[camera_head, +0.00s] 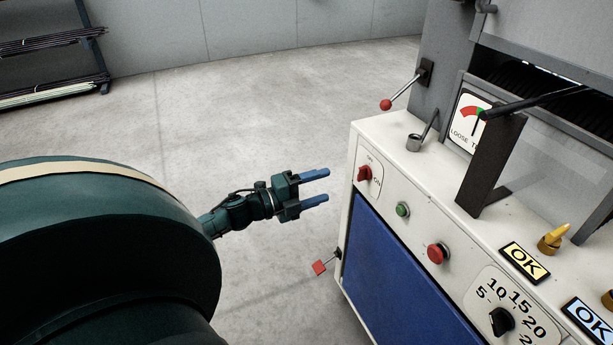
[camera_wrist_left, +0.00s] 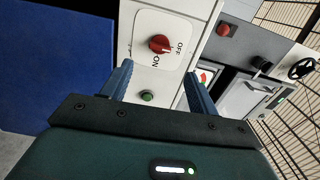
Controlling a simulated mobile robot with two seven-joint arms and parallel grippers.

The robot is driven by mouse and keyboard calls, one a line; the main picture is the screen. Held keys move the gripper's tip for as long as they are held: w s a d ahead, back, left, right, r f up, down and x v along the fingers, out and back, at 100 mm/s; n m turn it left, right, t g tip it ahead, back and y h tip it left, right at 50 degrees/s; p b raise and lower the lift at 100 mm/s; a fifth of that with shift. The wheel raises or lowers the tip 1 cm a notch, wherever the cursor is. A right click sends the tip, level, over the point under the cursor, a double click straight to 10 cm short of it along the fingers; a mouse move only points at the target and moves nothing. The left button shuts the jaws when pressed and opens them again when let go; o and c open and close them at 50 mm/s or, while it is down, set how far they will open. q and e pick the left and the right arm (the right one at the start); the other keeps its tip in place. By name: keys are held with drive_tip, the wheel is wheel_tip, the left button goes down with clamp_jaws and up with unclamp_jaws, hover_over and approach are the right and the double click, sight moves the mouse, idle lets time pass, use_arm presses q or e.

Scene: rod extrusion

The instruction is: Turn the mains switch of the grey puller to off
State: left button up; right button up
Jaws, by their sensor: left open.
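The red mains switch (camera_head: 365,173) sits on a white plate at the near-left end of the machine's cream front panel, with an ON mark beside it. In the left wrist view the red switch (camera_wrist_left: 160,44) shows OFF and ON marks; which one its handle points at is not clear. The machine taken as the puller has a cream panel (camera_head: 395,150), a blue door and a grey upper housing. My left gripper (camera_head: 328,185) is open and empty, left of the switch and apart from it. In the wrist view the switch appears between and beyond its fingers (camera_wrist_left: 157,70).
A green button (camera_head: 402,209), a red button (camera_head: 437,253) and a black dial (camera_head: 502,321) lie along the panel. A red-knobbed lever (camera_head: 387,104) juts out above; a red pedal-like tab (camera_head: 319,267) juts out low. A rod rack (camera_head: 50,50) stands far left. Floor between is clear.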

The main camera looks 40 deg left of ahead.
use_arm(q)
drive_tip(key=shift+v, duration=1.5)
